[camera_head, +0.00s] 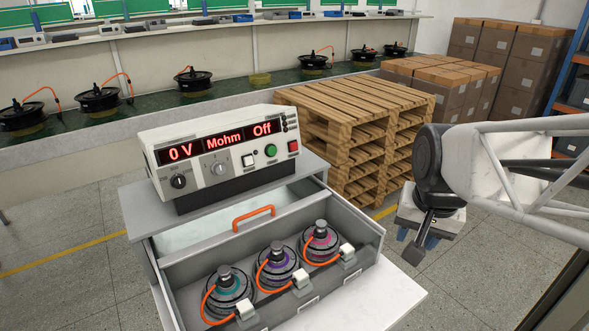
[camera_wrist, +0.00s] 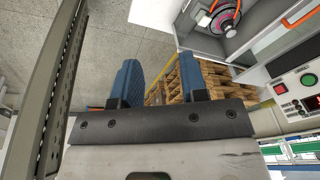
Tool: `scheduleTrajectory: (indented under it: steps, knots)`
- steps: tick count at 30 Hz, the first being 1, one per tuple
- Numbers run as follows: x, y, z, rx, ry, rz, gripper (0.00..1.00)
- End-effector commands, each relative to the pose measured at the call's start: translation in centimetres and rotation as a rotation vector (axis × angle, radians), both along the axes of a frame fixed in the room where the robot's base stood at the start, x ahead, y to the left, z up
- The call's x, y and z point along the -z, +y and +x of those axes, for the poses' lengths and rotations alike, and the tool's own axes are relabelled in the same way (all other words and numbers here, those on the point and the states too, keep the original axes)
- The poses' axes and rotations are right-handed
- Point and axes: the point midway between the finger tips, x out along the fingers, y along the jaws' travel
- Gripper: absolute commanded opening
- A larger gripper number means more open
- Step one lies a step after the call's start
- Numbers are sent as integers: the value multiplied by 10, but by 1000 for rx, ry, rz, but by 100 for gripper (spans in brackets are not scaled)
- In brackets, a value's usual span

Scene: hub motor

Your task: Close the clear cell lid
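The grey test cell (camera_head: 372,240) holds three motors in a row, each with an orange cable. An orange handle (camera_head: 253,218) stands at the cell's back edge, in front of the meter. The clear lid is hard to make out; a pale glassy surface (camera_head: 205,240) lies around and behind the handle, and the motors look uncovered from above. My gripper (camera_wrist: 157,75) shows two blue fingers apart with nothing between them in the wrist view. In the head view it hangs right of the cell, well apart from the handle, its fingers partly hidden.
A meter (camera_head: 222,150) reading 0 V, Mohm and Off stands behind the handle. Wooden pallets (camera_head: 355,120) are stacked behind the cell to the right, with cardboard boxes (camera_head: 445,90) beyond. A bench with several motors runs along the back. Floor is clear at left.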

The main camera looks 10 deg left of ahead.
Motion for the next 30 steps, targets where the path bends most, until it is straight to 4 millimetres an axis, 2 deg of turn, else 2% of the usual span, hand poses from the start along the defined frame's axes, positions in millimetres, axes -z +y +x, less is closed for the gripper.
scheduleTrajectory:
  steps: [3,17,30]
  knots:
    - [1,20,25,35,7,18,40]
    - [15,109,109,196,37,87,40]
    - [49,215,172,352,74,144,40]
